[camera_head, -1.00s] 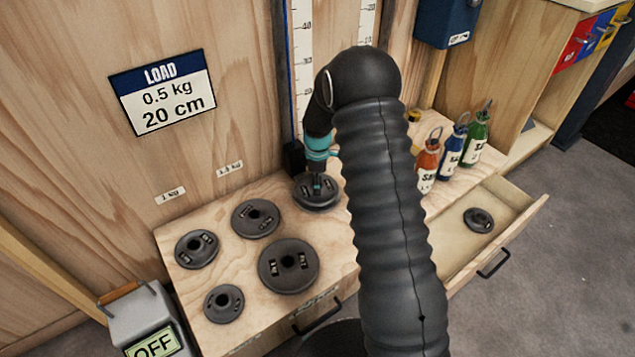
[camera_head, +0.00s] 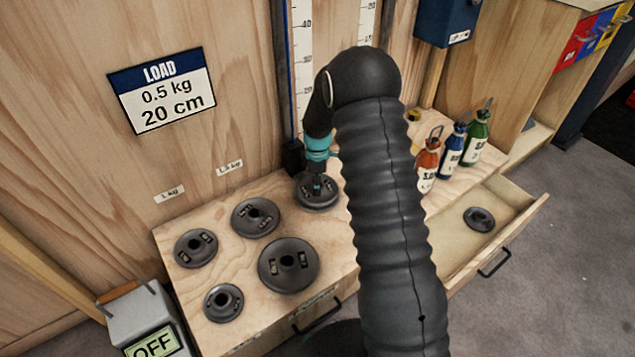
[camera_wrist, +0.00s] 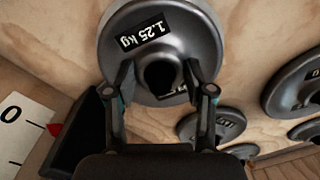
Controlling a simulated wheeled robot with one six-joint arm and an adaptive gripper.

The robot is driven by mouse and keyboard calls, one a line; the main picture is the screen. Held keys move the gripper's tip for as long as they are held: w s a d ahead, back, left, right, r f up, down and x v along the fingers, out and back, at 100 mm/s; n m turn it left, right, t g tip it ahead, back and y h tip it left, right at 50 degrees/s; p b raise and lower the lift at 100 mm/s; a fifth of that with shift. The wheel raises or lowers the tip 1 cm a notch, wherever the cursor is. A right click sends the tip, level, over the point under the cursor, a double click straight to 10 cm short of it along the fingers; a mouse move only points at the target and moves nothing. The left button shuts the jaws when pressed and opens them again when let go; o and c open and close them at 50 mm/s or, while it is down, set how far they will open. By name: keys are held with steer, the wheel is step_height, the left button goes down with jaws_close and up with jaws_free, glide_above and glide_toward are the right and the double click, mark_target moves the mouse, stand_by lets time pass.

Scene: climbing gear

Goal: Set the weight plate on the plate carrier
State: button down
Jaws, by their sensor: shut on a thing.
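A round dark grey weight plate (camera_head: 305,201) with a centre hub is at the back of the wooden bench, beside the measuring scale. In the wrist view this plate (camera_wrist: 120,62) carries a label reading 1.25 kg. My gripper (camera_head: 317,184) points down at its middle. In the wrist view my gripper (camera_wrist: 160,74) is shut on the plate, with one finger on each side of the hub. I cannot tell whether the plate touches the surface beneath. A black block (camera_head: 292,158) stands against the scale; it has a red pointer (camera_wrist: 55,129). I cannot tell whether it belongs to the plate carrier.
Several other plates, including a large one (camera_head: 272,280), lie left on the bench (camera_head: 240,270). Bottles (camera_head: 428,165) stand to the right. An open drawer (camera_head: 515,205) holds a small plate (camera_head: 480,219). A box reading OFF (camera_head: 148,318) stands front left. A sign (camera_head: 163,93) reads 0.5 kg, 20 cm.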

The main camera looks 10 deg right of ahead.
steer(key=shift+f, duration=0.2)
steer(key=c, duration=0.7)
jaws_free()
steer(key=shift+f, duration=0.1)
steer(key=shift+r+p, duration=2)
steer(key=shift+r, duration=3.55)
